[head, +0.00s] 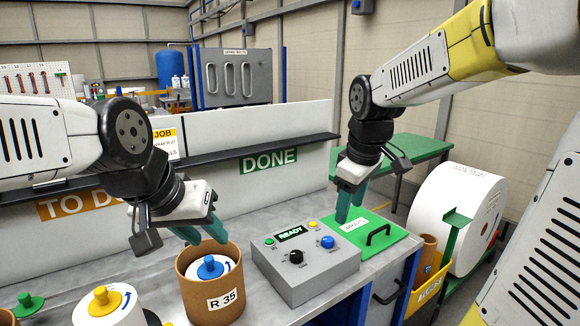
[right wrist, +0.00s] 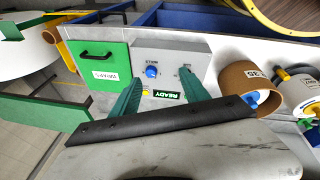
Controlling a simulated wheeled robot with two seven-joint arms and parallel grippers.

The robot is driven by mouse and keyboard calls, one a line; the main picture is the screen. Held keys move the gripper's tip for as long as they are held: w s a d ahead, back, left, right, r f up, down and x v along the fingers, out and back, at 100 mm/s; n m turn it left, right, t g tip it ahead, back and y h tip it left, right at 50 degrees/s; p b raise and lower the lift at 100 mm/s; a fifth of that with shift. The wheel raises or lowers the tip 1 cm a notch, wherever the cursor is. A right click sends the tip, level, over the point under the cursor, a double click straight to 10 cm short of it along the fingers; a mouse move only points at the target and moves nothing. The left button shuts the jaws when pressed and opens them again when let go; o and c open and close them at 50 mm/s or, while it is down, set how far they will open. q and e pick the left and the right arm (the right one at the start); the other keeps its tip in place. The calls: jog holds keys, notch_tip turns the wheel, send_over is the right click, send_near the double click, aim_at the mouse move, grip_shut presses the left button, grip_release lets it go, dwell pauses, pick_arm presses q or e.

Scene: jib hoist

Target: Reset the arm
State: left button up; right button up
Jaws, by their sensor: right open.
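A grey control box (head: 305,277) stands on the bench and carries a lit READY display (head: 289,234), a blue knob (head: 327,242), a black knob (head: 296,257) and small green and yellow buttons. In the right wrist view the box (right wrist: 170,52) lies beyond my fingertips. My right gripper (head: 350,206) is open and empty, pointing down above the back edge of the box and the green panel. My left gripper (head: 180,236) is open, its fingers spread at the brown tube marked R 35 (head: 213,303). A blue-knobbed white roll (head: 212,267) sits inside the tube. Whether the left fingers touch it I cannot tell.
A green panel (head: 390,248) with a black handle lies right of the box. A yellow-knobbed white roll (head: 108,305) stands left of the tube. A white partition (head: 290,127) with a dark ledge is behind. A large white roll (head: 455,215) stands at right.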

jog(key=s+r+m+t+y, duration=0.1)
jog(key=s+m+t, duration=0.2)
jog(key=s+m, duration=0.6)
jog(key=s, duration=0.3)
jog(key=shift+s+d+r+y, duration=0.2)
jog(key=shift+s+d+y, duration=0.1)
jog(key=shift+s+d, duration=0.1)
dwell(0.9)
